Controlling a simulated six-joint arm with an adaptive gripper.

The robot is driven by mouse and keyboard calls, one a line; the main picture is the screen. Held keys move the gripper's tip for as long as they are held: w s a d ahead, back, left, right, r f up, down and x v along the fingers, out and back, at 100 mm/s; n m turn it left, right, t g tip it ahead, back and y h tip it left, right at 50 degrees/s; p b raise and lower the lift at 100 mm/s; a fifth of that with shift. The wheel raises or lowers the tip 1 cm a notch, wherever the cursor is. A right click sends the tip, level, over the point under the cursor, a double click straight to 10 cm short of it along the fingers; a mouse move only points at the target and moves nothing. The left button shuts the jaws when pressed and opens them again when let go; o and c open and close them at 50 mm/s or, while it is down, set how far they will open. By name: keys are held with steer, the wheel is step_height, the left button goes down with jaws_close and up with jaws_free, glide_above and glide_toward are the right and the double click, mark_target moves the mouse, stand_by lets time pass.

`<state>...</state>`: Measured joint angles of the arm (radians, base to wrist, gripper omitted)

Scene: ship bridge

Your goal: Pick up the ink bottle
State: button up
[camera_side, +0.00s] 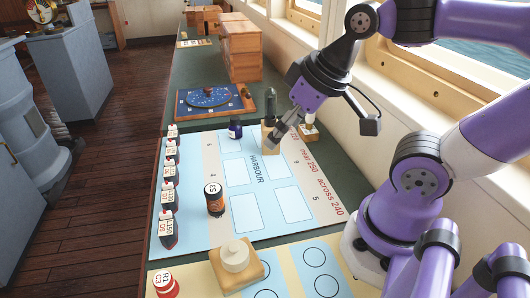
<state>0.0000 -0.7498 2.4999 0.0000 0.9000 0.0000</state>
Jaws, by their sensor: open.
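A small dark blue bottle (235,128), which looks like the ink bottle, stands upright at the far edge of the light blue harbour mat (228,232). My gripper (276,141) points down and to the left, to the right of the bottle and apart from it. Its jaws are open, and I see nothing held in them. A wooden block (267,137) stands by the fingertips, with a dark green bottle-like piece (271,104) upright above it. I cannot tell whether the fingers touch the block.
Several dark pieces with white labels (168,197) line the mat's left edge. A wooden block with a pale knob (237,262) is in front. A blue disc board (208,98) and wooden boxes (241,50) are behind.

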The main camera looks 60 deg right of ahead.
steer(key=w+d+r+m, duration=0.1)
steer(key=w+d+r, duration=0.15)
steer(key=w, duration=0.45)
steer(key=m+g+h, duration=0.1)
steer(key=m+g, duration=0.2)
glide_toward(236, 119)
steer(key=shift+m, duration=0.3)
steer(key=x, duration=0.6)
steer(key=shift+f, duration=0.15)
steer(key=shift+x, duration=2.7)
steer(key=shift+w+d, duration=0.1)
steer(key=shift+w, duration=0.05)
steer(key=c, duration=1.3)
